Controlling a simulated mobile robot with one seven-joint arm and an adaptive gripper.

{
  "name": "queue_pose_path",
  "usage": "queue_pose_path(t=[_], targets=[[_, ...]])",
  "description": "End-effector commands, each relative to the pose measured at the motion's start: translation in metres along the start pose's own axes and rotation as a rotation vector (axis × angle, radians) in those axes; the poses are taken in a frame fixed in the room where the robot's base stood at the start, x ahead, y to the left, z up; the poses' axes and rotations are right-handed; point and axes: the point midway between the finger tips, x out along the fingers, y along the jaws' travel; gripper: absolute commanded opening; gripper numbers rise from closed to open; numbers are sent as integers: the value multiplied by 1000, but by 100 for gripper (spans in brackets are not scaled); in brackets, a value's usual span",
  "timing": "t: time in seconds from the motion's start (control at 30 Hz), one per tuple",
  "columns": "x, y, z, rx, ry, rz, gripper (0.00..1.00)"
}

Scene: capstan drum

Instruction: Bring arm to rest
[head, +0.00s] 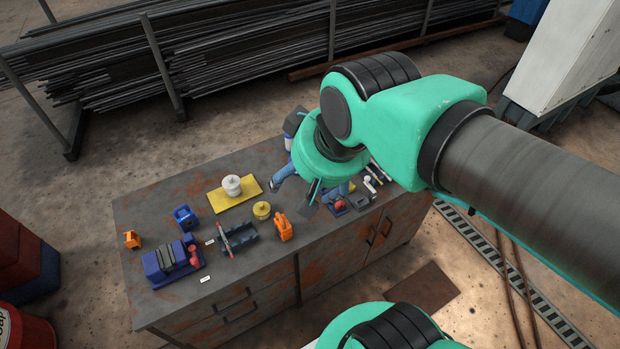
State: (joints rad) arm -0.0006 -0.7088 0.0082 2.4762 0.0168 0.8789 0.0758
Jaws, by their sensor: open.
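My arm reaches in from the right in the head view, and its teal wrist hangs over the right part of the workbench (165,208). My gripper (313,192) is mostly hidden below the wrist. A thin part of it shows over the bench top, with its jaws open and nothing seen between them. The frame does not show clearly how high it is above the bench. A yellow plate (220,201) with a white drum-like part (232,184) on it lies to the left of my gripper. A yellow round part (262,210) stands nearby.
A blue vise-like block (170,262), a dark tray (238,241) and orange parts (283,228) occupy the front of the bench. Small items (340,206) lie close to my wrist. Racks of metal bars (240,48) stand behind. A white cabinet (565,50) is at upper right.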

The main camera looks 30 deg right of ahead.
Motion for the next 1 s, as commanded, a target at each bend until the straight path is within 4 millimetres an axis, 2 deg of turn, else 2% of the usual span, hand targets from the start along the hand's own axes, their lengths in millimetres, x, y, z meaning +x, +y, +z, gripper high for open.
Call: queue_pose_path(t=[0.2,0.63,0.87,1.0], targets=[[-7,5,16,-83,5,13,78],[-5,5,17,-87,5,13,78],[13,6,27,-86,5,13,78],[34,8,38,-86,5,13,78]])
